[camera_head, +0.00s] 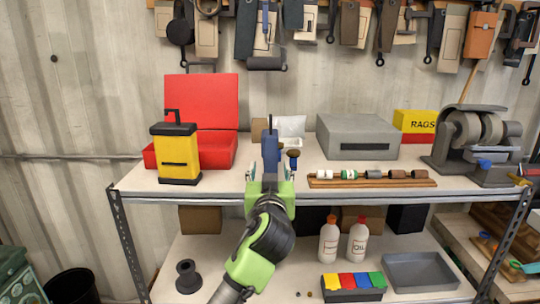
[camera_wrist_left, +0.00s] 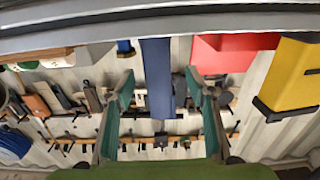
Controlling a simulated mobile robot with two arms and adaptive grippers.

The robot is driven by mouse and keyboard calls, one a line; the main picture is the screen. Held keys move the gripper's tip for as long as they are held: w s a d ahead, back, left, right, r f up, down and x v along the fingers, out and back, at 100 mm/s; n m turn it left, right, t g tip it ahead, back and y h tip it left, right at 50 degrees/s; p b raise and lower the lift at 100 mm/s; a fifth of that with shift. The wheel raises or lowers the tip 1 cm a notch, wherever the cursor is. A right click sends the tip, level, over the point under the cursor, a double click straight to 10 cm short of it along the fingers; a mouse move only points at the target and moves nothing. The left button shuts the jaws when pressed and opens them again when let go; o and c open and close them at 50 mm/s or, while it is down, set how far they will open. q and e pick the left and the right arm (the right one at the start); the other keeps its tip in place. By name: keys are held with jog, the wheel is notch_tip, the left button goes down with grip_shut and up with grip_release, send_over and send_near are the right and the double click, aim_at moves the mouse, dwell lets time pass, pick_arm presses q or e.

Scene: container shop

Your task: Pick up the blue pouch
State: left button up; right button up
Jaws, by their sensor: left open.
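A tall, narrow blue thing (camera_head: 270,147), which I take to be the blue pouch, stands upright on the workbench top in the middle of the head view. In the left wrist view, which is upside down, the blue pouch (camera_wrist_left: 157,78) shows between the two fingers. My left gripper (camera_head: 270,172) is open, with one finger on each side of the pouch. In the left wrist view my left gripper (camera_wrist_left: 160,85) shows gaps on both sides of the pouch. The gripper hides the pouch's lower part in the head view. My right gripper is not in view.
A yellow canister (camera_head: 176,153) and an open red box (camera_head: 218,150) stand to the left. A wooden rack (camera_head: 372,183) with small parts, a grey box (camera_head: 357,137) and a grinder (camera_head: 480,140) stand to the right. A small knobbed item (camera_head: 293,155) stands close by.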

pick_arm(q)
jog(key=shift+w+r+p, duration=0.15)
jog(key=shift+w+p, duration=0.3)
jog(key=shift+w, duration=0.1)
jog(key=w+p, duration=0.1)
jog(key=w, duration=0.2)
jog(key=shift+w+f+p, duration=0.2)
jog(key=shift+w+p, duration=0.15)
jog(key=shift+w, duration=0.25)
jog(key=c, duration=1.3)
